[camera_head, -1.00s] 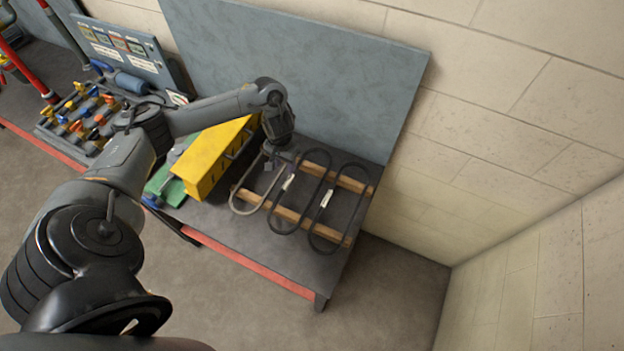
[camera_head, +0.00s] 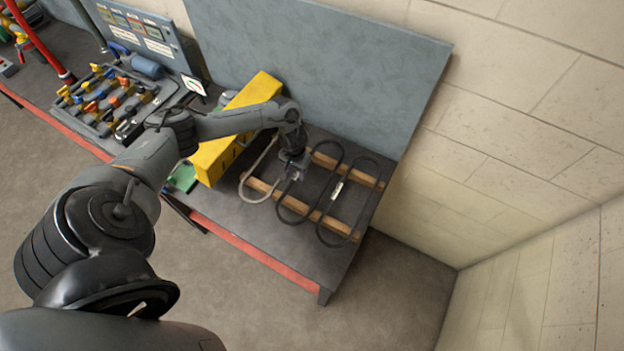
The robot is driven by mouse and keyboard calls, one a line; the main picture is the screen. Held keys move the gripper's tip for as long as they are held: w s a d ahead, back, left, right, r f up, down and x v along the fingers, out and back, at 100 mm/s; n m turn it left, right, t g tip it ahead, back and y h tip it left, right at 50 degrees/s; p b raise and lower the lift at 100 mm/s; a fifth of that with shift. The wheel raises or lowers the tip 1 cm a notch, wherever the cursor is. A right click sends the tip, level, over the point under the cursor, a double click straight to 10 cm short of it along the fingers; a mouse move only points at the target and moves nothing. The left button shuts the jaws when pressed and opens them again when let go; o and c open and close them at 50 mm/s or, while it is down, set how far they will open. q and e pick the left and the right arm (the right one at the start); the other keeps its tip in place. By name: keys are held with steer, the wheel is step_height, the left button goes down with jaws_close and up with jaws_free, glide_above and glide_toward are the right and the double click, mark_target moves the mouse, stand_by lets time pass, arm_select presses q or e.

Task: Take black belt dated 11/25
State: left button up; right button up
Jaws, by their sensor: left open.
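Three looped belts lie side by side across two wooden strips on the table. The left one is a pale grey belt (camera_head: 241,188). The middle one is a black belt (camera_head: 279,209), and the right one is another black belt (camera_head: 318,229) with a white tag (camera_head: 337,190). My left gripper (camera_head: 294,177) is open, pointing down at the left side of the middle black belt, and covers the place of its tag. Whether the fingers touch the belt cannot be told. The tag's writing is too small to read. My right gripper is not in view.
The wooden strips (camera_head: 263,187) lie on the dark table (camera_head: 310,265). A yellow box (camera_head: 210,160) stands left of the belts. A grey panel (camera_head: 330,70) rises behind. A valve board (camera_head: 100,95) is further left. The table's front right is clear.

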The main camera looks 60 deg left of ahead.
arm_select(q)
steer(key=shift+f, duration=0.1)
jaws_close()
stand_by(0.4)
